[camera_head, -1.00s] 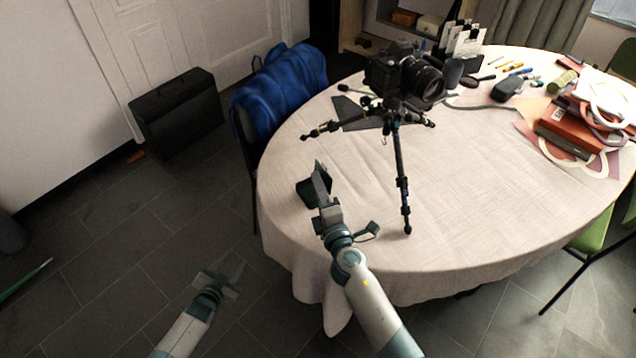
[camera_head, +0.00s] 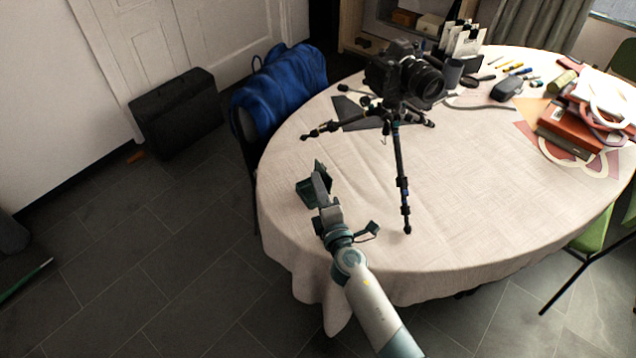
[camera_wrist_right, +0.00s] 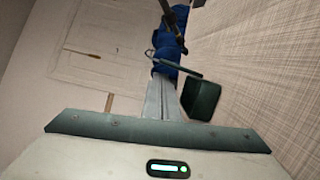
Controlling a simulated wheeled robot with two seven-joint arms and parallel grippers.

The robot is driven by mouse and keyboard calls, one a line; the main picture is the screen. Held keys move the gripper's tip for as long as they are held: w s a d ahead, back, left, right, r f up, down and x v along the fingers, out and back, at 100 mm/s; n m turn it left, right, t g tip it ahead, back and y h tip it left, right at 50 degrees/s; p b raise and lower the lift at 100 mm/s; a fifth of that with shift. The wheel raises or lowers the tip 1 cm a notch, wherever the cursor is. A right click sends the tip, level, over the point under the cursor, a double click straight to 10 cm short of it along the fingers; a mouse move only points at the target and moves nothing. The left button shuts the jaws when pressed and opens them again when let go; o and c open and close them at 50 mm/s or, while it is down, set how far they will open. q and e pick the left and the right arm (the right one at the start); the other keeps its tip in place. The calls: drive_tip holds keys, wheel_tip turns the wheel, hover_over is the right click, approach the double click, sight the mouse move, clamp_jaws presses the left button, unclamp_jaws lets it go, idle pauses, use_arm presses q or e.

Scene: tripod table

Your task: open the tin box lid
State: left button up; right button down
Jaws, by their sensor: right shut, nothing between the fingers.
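The small dark green tin box (camera_head: 306,193) sits on the near left part of the tablecloth, partly hidden behind my right gripper (camera_head: 320,175). In the right wrist view the tin box (camera_wrist_right: 203,98) is just right of my gripper's fingers (camera_wrist_right: 163,88). A thin teal edge (camera_wrist_right: 178,66) with a small wire loop at its left end stands beyond the fingertips; it looks like the lid raised and seen nearly edge-on. My right gripper is shut and empty, close beside the box; whether it touches is unclear. My left gripper is out of view.
A camera on a tripod (camera_head: 403,165) stands right of my right gripper, one leg near it. A blue bag (camera_head: 280,88) hangs over a chair at the table's left edge. Books (camera_head: 570,130) lie far right. The front middle tablecloth (camera_head: 480,200) is clear.

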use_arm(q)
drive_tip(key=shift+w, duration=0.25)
use_arm(e)
drive_tip(key=shift+w+d+r, duration=0.1)
drive_tip(key=shift+d, duration=0.15)
idle(0.3)
